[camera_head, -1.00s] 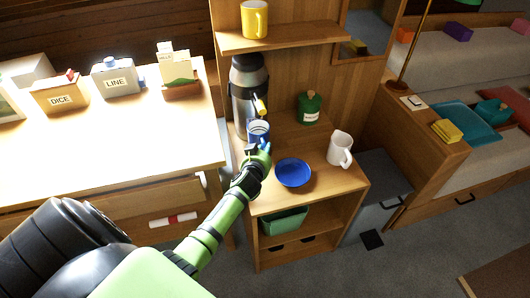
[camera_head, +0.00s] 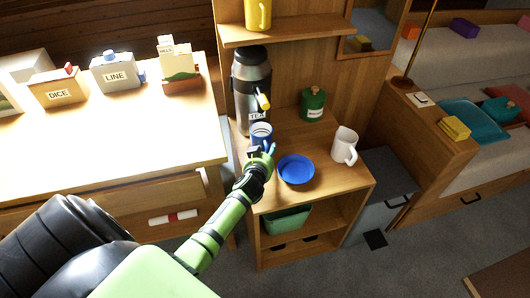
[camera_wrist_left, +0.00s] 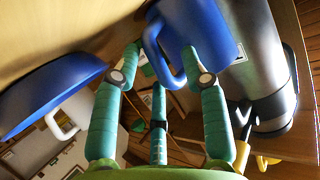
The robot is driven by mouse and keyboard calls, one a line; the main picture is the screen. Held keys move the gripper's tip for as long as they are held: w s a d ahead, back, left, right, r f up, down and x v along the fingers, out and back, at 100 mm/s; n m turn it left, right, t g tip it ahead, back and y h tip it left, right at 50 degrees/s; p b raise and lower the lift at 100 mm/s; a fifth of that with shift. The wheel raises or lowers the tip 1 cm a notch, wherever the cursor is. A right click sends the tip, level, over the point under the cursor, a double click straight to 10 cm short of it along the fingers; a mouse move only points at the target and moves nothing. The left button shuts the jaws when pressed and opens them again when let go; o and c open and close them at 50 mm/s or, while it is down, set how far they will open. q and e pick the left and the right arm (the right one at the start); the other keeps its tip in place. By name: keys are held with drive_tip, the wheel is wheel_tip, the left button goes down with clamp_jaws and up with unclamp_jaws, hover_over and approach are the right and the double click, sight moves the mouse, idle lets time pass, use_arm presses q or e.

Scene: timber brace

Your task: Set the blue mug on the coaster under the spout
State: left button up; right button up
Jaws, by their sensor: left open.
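The blue mug (camera_head: 261,130) stands on the wooden cabinet top, in front of the grey tea flask (camera_head: 250,83) and near its yellow spout (camera_head: 263,101). My left gripper (camera_head: 264,150) is at the near side of the mug. In the left wrist view the mug (camera_wrist_left: 208,32) fills the top, and its handle lies between my open fingers (camera_wrist_left: 163,60) as seen there. I cannot tell whether the fingers touch it. The flask (camera_wrist_left: 258,60) also shows there at right. I cannot make out the coaster. My right gripper is out of view.
A blue bowl (camera_head: 296,170) sits close to the right of my gripper. A white mug (camera_head: 344,146) and a green canister (camera_head: 313,104) stand farther right and back. A shelf (camera_head: 290,32) with a yellow mug (camera_head: 258,13) overhangs the cabinet top.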

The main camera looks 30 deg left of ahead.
use_arm(q)
drive_tip(key=p+v, duration=0.1)
drive_tip(key=v, duration=1.1)
